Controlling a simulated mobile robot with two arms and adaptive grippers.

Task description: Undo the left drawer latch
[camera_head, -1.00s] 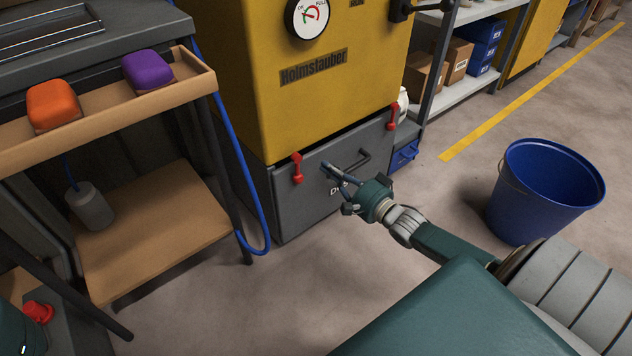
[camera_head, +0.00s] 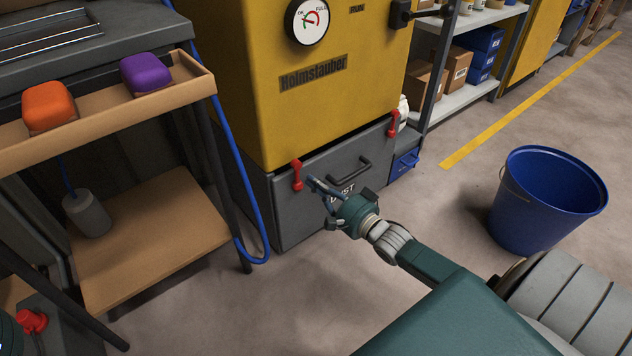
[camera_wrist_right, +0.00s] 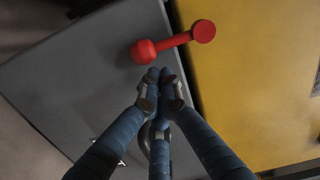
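The grey dust drawer (camera_head: 325,205) is closed under the yellow machine. The red left drawer latch (camera_head: 297,174) stands roughly vertical at the drawer's upper left. In the right wrist view the left latch (camera_wrist_right: 172,41) shows a round end over the yellow body and a ball end over the grey front. My right gripper (camera_head: 312,185) is just right of the latch's lower end. In the wrist view the right gripper's fingertips (camera_wrist_right: 160,76) are together, empty, close to the ball end; a small gap seems to remain.
A second red latch (camera_head: 393,123) is at the drawer's right, with a dark drawer handle (camera_head: 352,175) between. A blue hose (camera_head: 238,175) hangs left of the machine, beside a wooden bench shelf (camera_head: 150,235). A blue bucket (camera_head: 547,200) stands on the floor at right.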

